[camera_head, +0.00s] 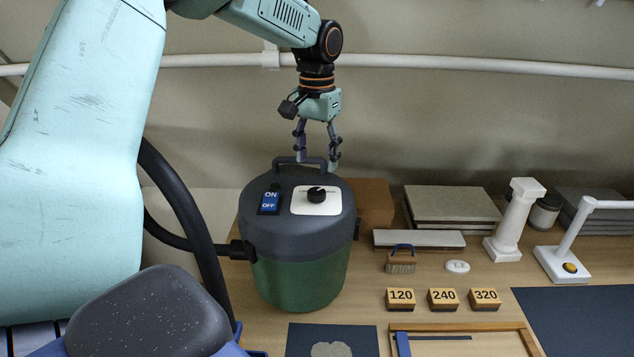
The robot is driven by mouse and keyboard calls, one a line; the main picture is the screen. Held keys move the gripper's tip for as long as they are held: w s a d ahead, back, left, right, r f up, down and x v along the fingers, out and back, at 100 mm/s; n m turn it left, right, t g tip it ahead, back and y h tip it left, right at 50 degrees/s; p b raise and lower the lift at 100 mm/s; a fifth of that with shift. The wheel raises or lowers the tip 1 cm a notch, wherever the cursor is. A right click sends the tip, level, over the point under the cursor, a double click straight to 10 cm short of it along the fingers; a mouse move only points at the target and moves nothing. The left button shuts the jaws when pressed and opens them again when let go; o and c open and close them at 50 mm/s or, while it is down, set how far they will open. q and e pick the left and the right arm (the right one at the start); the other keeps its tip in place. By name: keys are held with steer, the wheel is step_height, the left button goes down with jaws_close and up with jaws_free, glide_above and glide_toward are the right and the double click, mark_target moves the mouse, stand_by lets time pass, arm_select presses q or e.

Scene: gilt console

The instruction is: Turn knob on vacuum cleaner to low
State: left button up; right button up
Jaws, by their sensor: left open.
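The vacuum cleaner (300,272) stands upright on the wooden bench, with a green tank and a dark grey lid. Its black knob (316,194) sits on a white plate (327,207) on top of the lid; the plate's markings are too small to read. A blue ON/OFF switch (270,200) is left of the plate, and a dark carry handle (287,160) is behind it. My left gripper (318,163) is open, pointing down above the back of the lid at the handle, behind the knob. I cannot tell whether it touches the handle. My right gripper is not in view.
A black hose (188,205) runs from the vacuum's left side. To the right are a small brush (401,260), numbered blocks (443,299), a white column (513,220) and a white lamp (565,262). A wooden frame (470,327) lies in front.

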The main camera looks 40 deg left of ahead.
mark_target(317, 189)
arm_select(q)
steer(key=f, duration=0.1)
steer(key=s+d+f, duration=0.1)
steer(key=f, duration=0.2)
steer(key=shift+s+d, duration=0.2)
steer(key=shift+s, duration=0.2)
steer(key=f, duration=0.2)
steer(key=w+f, duration=0.1)
steer(key=shift+w+a+p, duration=0.1)
steer(key=shift+a+p, duration=0.25)
steer(key=shift+w+a+f, duration=0.1)
steer(key=shift+a+f, duration=0.05)
steer(key=shift+f, duration=0.05)
steer(key=shift+s+d+r, duration=0.25)
steer(key=shift+s+r, duration=0.1)
steer(key=shift+s, duration=0.1)
steer(key=shift+c, duration=0.4)
steer(key=shift+s+d+r, duration=0.1)
steer(key=shift+s+d, duration=0.05)
steer(key=shift+c, duration=0.8)
steer(key=shift+w+a+f, duration=0.3)
steer(key=shift+w+f, duration=0.05)
steer(key=shift+w, duration=0.15)
steer(key=c, duration=0.6)
steer(key=shift+s+r, duration=0.1)
steer(key=c, duration=0.3)
